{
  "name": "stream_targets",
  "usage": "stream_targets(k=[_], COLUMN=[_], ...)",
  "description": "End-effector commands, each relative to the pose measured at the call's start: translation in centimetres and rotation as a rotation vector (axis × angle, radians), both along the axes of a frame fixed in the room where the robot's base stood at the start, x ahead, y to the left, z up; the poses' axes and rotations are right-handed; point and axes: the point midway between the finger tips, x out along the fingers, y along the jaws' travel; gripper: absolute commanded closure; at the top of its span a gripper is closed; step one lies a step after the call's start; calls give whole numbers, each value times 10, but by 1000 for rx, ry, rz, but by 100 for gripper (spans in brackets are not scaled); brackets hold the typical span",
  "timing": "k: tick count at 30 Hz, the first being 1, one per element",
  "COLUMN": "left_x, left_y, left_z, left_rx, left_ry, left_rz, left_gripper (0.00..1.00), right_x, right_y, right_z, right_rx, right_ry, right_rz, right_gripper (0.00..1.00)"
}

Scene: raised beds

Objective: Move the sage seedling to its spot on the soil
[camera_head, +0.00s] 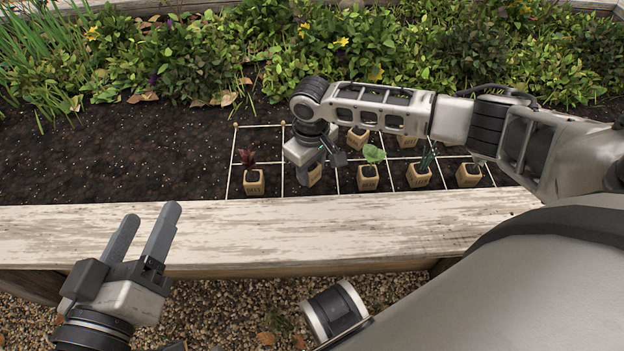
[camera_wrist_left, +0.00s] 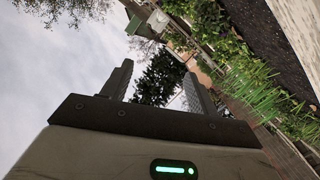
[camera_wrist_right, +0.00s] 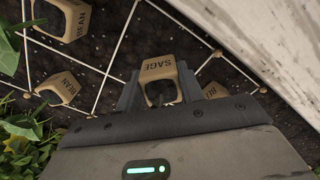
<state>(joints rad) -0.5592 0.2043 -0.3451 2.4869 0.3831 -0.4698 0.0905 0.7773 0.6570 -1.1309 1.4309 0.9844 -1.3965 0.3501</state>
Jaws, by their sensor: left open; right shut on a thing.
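The sage seedling's tan cube pot, marked SAGE, (camera_wrist_right: 158,68) is between the fingers of my right gripper (camera_wrist_right: 157,92) in the right wrist view. In the head view the pot (camera_head: 315,178) is partly hidden under my right gripper (camera_head: 318,165), in the front row of the string grid (camera_head: 283,150). Its plant is mostly hidden by the gripper. I cannot tell whether the pot touches the soil (camera_head: 120,155). My left gripper (camera_head: 150,220) is open and empty over the bed's front board; its spread fingers also show in the left wrist view (camera_wrist_left: 157,88).
A pot with a dark red plant (camera_head: 253,182) stands left of the sage. A pot with a broad green leaf (camera_head: 368,178) stands to its right, with several others beside and behind. Dense green plants (camera_head: 400,50) fill the back. A pale wooden board (camera_head: 300,232) edges the front.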

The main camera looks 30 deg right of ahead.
Motion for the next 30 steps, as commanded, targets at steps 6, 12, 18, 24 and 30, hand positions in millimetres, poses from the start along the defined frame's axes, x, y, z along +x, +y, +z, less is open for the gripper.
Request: stream_targets(k=[6,12,18,24,30], left_x=[11,17,17,17,17], left_y=[1,4,4,4,4], left_z=[15,32,32,31,31], left_rx=[-31,3,3,2,2], left_ry=[-151,-269,-267,-261,-261], left_rz=[5,21,22,21,21], left_gripper=[41,41,41,41,41], right_x=[6,5,5,5,5], right_y=[-5,-5,-5,-4,-4], right_z=[-33,-39,-38,-40,-40], right_rx=[-2,-1,-1,-1,-1], right_ry=[-2,0,0,-1,0], right_rz=[1,0,0,0,0], right_gripper=[85,85,85,43,41])
